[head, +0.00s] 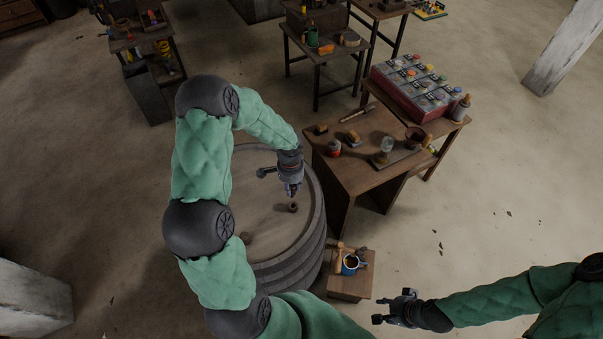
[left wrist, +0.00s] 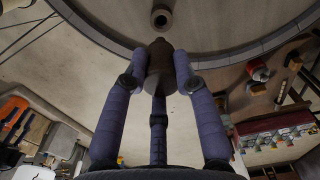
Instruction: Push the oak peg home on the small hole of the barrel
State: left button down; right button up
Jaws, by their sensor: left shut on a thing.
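The wooden barrel (head: 267,184) stands upright, its round top facing up. A small dark ringed hole (head: 292,207) is on the top near the right side; it also shows in the left wrist view (left wrist: 160,19). My left gripper (head: 293,191) is over the barrel top close to this hole. In the left wrist view its fingers are shut on the dark brown, tapered oak peg (left wrist: 160,66). The peg's narrow end points toward the hole and appears apart from it. My right gripper (head: 391,307) is open and empty, right of the barrel.
A small stool (head: 349,289) beside the barrel bears a blue mug (head: 351,264) and a wooden-handled tool. A workbench (head: 342,176) with several items stands close on the right.

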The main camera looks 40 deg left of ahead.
aim_at(292, 195)
pick_arm(q)
jog(key=shift+w+a, duration=0.1)
jog(key=shift+w, duration=0.05)
dwell(0.5)
notch_tip(292, 195, down, 6)
jog(key=b, duration=0.5)
jog(key=shift+r, duration=0.3)
jog(key=shift+b, duration=0.35)
dwell(0.7)
jog(key=shift+f, duration=0.25)
jog(key=shift+f+b, duration=0.3)
jog(key=shift+b, duration=0.2)
